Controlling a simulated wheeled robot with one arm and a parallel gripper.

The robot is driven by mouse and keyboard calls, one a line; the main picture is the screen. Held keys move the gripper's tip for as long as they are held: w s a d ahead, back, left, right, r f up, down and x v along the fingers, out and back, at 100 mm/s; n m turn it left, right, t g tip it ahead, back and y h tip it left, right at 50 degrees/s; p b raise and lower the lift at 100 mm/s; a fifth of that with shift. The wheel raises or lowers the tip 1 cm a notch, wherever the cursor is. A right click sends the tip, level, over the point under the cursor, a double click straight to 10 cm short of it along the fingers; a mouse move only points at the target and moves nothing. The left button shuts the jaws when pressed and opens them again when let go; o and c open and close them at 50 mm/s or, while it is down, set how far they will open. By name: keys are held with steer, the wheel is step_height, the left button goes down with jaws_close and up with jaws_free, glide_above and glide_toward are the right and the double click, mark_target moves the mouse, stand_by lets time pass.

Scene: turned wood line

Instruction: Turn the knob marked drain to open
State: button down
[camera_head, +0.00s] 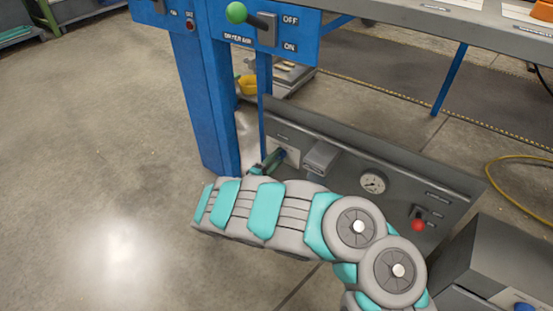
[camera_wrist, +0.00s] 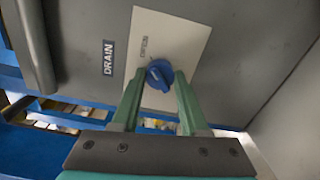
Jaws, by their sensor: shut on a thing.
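The drain knob (camera_wrist: 159,75) is a small blue round knob on a white plate (camera_wrist: 178,38) in the wrist view. A dark label reading DRAIN (camera_wrist: 108,58) is beside the plate, and small lettering that seems to read OPEN is on the plate above the knob. My gripper (camera_wrist: 159,84) has its two green fingers on either side of the knob, shut on it. In the head view my gripper (camera_head: 273,160) reaches the left end of the grey panel (camera_head: 330,148); the knob is hidden there.
A blue post (camera_head: 203,100) stands left of my gripper. Open floor (camera_head: 90,160) lies left; a grey box is at lower right.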

steer(key=shift+m, duration=0.3)
steer(key=shift+c, duration=2.1)
jaws_free()
steer(key=p+v, duration=0.1)
steer(key=v, duration=0.6)
steer(key=shift+s+a, duration=0.15)
steer(key=shift+s, duration=0.2)
